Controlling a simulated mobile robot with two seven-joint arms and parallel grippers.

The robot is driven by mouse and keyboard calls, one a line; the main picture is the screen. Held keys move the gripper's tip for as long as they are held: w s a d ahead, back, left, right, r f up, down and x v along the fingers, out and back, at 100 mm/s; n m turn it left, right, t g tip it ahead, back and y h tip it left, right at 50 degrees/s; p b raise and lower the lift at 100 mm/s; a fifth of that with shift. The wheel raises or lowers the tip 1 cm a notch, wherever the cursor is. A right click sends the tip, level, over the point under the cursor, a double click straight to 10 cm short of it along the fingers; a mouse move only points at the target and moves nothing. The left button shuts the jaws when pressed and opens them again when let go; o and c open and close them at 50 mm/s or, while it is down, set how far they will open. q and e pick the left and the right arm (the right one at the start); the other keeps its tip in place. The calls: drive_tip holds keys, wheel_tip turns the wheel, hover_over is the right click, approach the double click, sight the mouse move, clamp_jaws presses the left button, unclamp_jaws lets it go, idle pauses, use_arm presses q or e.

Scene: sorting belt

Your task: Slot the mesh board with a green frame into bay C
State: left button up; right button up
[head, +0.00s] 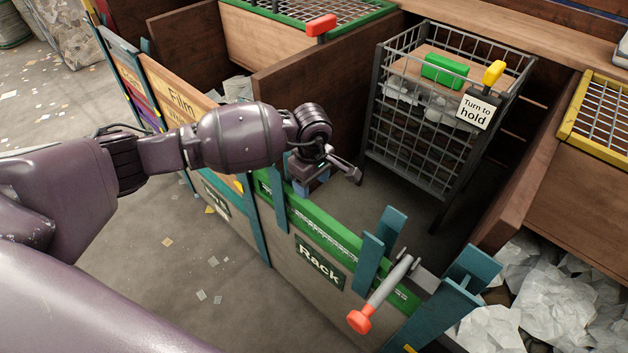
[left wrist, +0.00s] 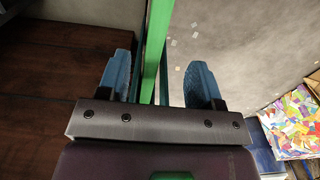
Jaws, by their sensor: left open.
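A board with a green frame (head: 330,236) stands on edge between teal posts at the panel labelled "Rack" in the head view; a strip of mesh shows below its top edge. My left gripper (head: 308,184) is at the far left end of this edge, open, with blue fingers. In the left wrist view the green edge (left wrist: 153,60) runs between the two spread fingers, apart from both. Another green-framed mesh (head: 312,11) lies flat over a wooden bin at the top. No letter C is legible, so I cannot tell which bay is C. My right gripper is not in view.
A grey lever with a red knob (head: 382,296) crosses the board's near end. A wire cage (head: 425,140) with a "Turn to hold" sign (head: 476,110) stands behind. A "Film" panel (head: 178,98) is left; crumpled paper (head: 540,300) lies right.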

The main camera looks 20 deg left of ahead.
sight(312, 208)
use_arm(q)
wheel_tip(312, 208, down, 9)
drive_tip(key=shift+d+f+b, duration=0.1)
drive_tip(key=shift+d+b, duration=0.05)
drive_tip(key=shift+b, duration=0.75)
drive_tip(key=shift+f, duration=0.8)
drive_tip(key=shift+c, duration=0.2)
clamp_jaws()
